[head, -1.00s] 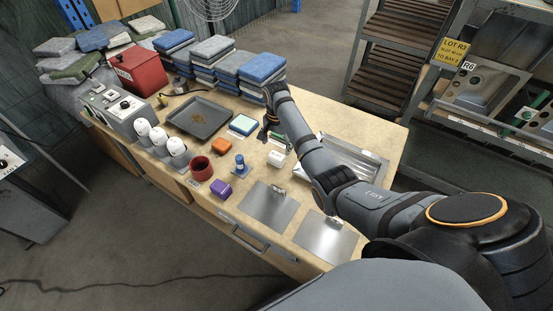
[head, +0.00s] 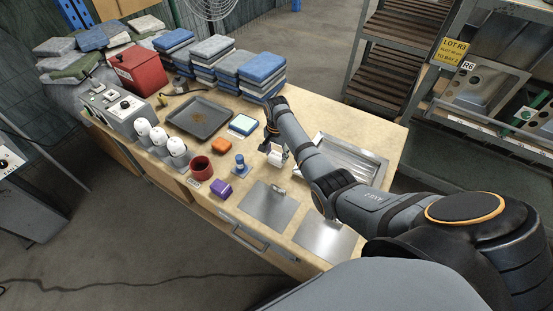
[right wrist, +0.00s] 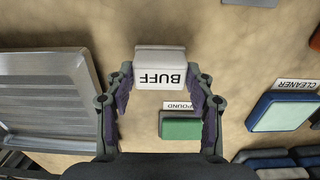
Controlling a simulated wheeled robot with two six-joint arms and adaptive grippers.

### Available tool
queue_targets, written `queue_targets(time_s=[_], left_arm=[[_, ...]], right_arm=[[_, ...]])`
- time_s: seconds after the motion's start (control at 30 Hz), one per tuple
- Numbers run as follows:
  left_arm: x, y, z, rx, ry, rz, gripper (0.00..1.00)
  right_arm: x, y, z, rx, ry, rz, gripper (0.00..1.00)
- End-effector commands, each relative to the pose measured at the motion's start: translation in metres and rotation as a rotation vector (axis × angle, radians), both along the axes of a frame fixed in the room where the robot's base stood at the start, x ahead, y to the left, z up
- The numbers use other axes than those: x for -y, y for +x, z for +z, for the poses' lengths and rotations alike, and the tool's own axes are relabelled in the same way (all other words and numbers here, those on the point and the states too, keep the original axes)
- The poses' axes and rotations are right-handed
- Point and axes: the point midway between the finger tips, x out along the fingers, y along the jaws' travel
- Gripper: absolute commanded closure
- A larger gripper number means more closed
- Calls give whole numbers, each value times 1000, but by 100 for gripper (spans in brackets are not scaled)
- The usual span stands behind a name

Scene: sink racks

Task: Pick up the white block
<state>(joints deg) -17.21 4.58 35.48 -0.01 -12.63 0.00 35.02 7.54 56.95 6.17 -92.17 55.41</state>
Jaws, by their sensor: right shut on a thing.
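The white block (head: 277,156) is at the middle of the workbench. In the right wrist view the white block (right wrist: 160,76) carries the word BUFF, upside down, and sits between the two fingertips. My right gripper (head: 270,150) is at the block, and in its wrist view the gripper (right wrist: 161,80) is shut on the block from both sides. I cannot tell whether the block is clear of the bench top. My left gripper is not in view.
A green block (right wrist: 181,126) lies close to the gripper. A metal tray (head: 350,155) is right of the arm. An orange block (head: 222,146), a blue-capped item (head: 240,165) and a purple block (head: 221,188) stand left. Stacked cloths (head: 262,72) line the back.

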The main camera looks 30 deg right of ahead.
Motion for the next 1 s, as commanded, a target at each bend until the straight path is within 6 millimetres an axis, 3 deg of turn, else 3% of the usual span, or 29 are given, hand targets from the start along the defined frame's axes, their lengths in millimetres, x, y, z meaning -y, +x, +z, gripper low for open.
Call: queue_targets(time_s=[0.27,0.47,0.73,1.0], left_arm=[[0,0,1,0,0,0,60],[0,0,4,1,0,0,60],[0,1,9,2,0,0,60],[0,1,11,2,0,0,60]], right_arm=[[0,0,3,1,0,0,79],[0,1,31,5,-1,0,79],[28,-44,92,4,-6,0,79],[61,-100,120,-2,-7,1,79]])
